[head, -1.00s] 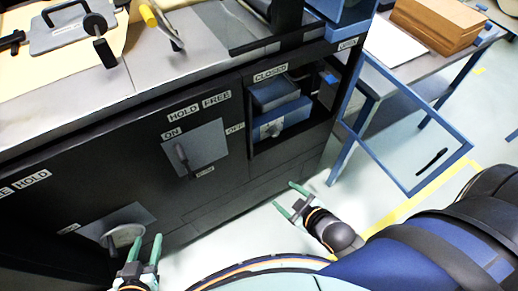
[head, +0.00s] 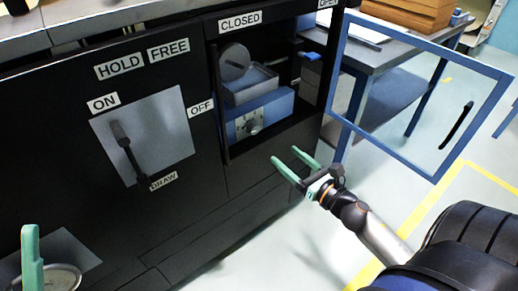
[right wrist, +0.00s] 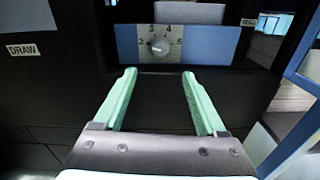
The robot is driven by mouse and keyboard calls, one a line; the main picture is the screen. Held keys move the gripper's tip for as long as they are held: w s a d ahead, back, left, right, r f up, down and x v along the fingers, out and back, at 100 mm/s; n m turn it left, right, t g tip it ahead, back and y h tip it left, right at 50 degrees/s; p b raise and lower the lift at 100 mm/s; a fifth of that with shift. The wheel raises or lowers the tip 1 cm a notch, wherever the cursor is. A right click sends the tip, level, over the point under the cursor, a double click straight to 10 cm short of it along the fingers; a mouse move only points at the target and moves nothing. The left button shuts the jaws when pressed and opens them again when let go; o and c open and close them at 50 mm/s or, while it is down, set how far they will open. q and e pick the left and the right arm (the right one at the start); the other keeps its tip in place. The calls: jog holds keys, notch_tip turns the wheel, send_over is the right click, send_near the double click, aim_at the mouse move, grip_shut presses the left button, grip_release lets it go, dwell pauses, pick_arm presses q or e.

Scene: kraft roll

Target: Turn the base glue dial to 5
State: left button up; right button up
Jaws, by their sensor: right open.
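The glue dial (head: 250,126) is a small round grey knob on the front of a blue unit (head: 277,107) inside an open recess of the black machine. In the right wrist view the dial (right wrist: 160,46) sits in a ring of numbers, 3 and 4 at its top; its exact setting is too small to read. My right gripper (head: 296,159) is open and empty, in front of and below the blue unit, apart from the dial. In the right wrist view its fingers (right wrist: 159,76) point toward the panel, below the dial. My left gripper (head: 32,258) shows only partly at the lower left.
A blue-framed clear door (head: 362,133) stands open right of the recess. A lever (head: 126,148) on a grey plate, labelled ON, OFF and DRAW, is to the left. A table (head: 400,56) with cardboard stands behind the door.

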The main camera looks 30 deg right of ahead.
aim_at(256, 131)
pick_arm(q)
jog(key=shift+s+d+f+m+h+b, duration=0.1)
jog(key=shift+s+f+m+h+b, duration=0.3)
jog(key=shift+f+b, duration=0.3)
pick_arm(e)
jog(key=shift+n, duration=0.5)
jog(key=w, duration=1.2)
jog(key=shift+w+a+f, duration=0.1)
jog(key=shift+w+a, duration=0.25)
jog(key=shift+a, duration=0.05)
pick_arm(q)
jog(key=shift+r, duration=0.1)
jog(key=shift+w, duration=0.1)
pick_arm(e)
grip_shut()
